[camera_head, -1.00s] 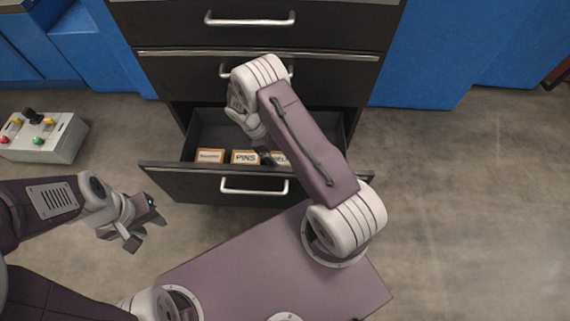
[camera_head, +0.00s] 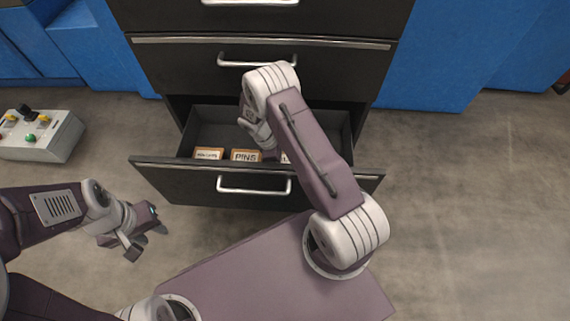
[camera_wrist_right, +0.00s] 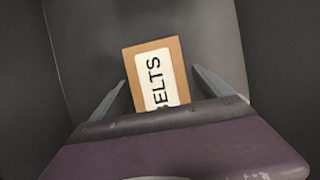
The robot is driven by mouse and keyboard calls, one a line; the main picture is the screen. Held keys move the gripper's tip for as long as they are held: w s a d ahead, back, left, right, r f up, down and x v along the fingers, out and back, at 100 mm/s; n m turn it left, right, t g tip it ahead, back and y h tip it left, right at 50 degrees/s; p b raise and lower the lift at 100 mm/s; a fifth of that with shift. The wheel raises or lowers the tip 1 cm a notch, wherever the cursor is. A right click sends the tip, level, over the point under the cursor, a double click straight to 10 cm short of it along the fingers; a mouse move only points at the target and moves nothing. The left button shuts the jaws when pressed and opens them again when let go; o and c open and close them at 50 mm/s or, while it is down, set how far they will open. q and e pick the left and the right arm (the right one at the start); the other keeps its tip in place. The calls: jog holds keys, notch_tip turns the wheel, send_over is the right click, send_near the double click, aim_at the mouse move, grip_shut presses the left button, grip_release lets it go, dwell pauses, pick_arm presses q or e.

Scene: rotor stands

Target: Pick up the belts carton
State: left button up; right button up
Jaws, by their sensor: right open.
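The belts carton (camera_wrist_right: 157,75) is a small brown box with a white label reading BELTS, seen in the right wrist view on the drawer floor. My right gripper (camera_wrist_right: 160,90) is open, with one finger on each side of the carton and gaps between. The gripper body hides the carton's near end. In the head view my right arm covers most of the carton, and only a bit of its label (camera_head: 285,158) shows. My left gripper (camera_head: 144,232) is empty, with its fingers apart, outside the drawer at the left.
The open drawer (camera_head: 170,182) of a dark cabinet holds the cartons. A PINS carton (camera_head: 246,155) and another labelled carton (camera_head: 208,153) stand left of the belts carton. Drawer walls enclose the right gripper. A grey control box (camera_head: 40,135) sits on the floor at left.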

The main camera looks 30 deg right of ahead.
jog(key=shift+f, duration=0.2)
dwell(0.3)
jog(key=c, duration=1.8)
